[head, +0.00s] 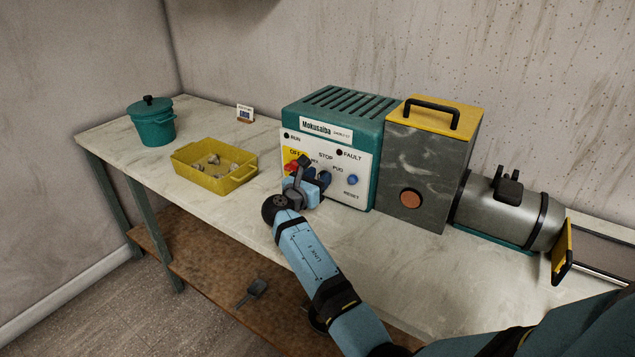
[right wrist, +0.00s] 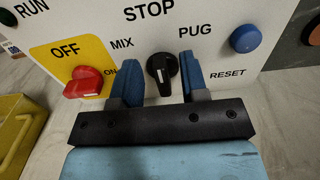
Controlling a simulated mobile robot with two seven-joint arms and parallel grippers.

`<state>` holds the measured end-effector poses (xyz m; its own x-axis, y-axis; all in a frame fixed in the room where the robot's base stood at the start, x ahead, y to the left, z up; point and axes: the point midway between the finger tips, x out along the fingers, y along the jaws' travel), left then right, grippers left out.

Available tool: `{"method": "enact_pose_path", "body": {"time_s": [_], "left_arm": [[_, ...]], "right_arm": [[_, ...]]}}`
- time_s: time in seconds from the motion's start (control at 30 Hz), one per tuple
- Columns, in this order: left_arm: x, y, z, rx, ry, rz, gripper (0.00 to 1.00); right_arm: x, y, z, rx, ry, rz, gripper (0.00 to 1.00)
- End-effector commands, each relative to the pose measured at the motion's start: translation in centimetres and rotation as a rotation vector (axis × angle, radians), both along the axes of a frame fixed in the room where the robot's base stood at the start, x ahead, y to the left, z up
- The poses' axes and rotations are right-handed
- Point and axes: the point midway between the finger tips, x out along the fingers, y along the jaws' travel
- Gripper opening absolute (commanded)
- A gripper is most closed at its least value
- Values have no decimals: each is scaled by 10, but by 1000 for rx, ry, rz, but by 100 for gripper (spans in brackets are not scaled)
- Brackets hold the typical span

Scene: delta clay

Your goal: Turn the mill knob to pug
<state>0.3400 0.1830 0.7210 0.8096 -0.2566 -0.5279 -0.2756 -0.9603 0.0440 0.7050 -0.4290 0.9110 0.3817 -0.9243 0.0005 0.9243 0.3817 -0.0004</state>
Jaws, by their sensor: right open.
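The mill control box (head: 325,160) stands on the bench with a white front panel. Its black mill knob (right wrist: 162,72) shows in the right wrist view, below STOP, with MIX to its left and PUG (right wrist: 194,31) to its right. The knob's grip stands nearly upright, with a white mark on its face. My right gripper (right wrist: 160,78) is open, with one blue finger on each side of the knob and a visible gap on both sides. In the head view my right gripper (head: 312,182) is at the panel and hides the knob. My left gripper is not in view.
A red switch (right wrist: 84,82) by OFF/ON is left of the fingers, and a blue RESET button (right wrist: 245,38) is right. A yellow tray (head: 205,178) and teal pot (head: 152,125) stand left on the bench. A grey block with yellow top (head: 425,165) and metal barrel (head: 510,210) stand right.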

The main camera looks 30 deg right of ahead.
Motion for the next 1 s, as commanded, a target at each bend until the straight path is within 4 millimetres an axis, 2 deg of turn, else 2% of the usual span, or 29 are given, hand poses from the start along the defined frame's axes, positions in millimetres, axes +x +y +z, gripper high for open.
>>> {"method": "enact_pose_path", "body": {"time_s": [0.23,0.4,0.43,0.77,1.0], "left_arm": [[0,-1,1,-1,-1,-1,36],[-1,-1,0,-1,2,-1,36],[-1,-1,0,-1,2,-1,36],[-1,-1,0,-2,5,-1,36],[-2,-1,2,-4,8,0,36]], "right_arm": [[0,0,0,0,0,1,40],[0,0,0,1,0,1,1],[0,0,0,1,0,1,0],[-1,0,0,13,-29,0,0],[-3,-1,0,63,-150,1,0]]}}
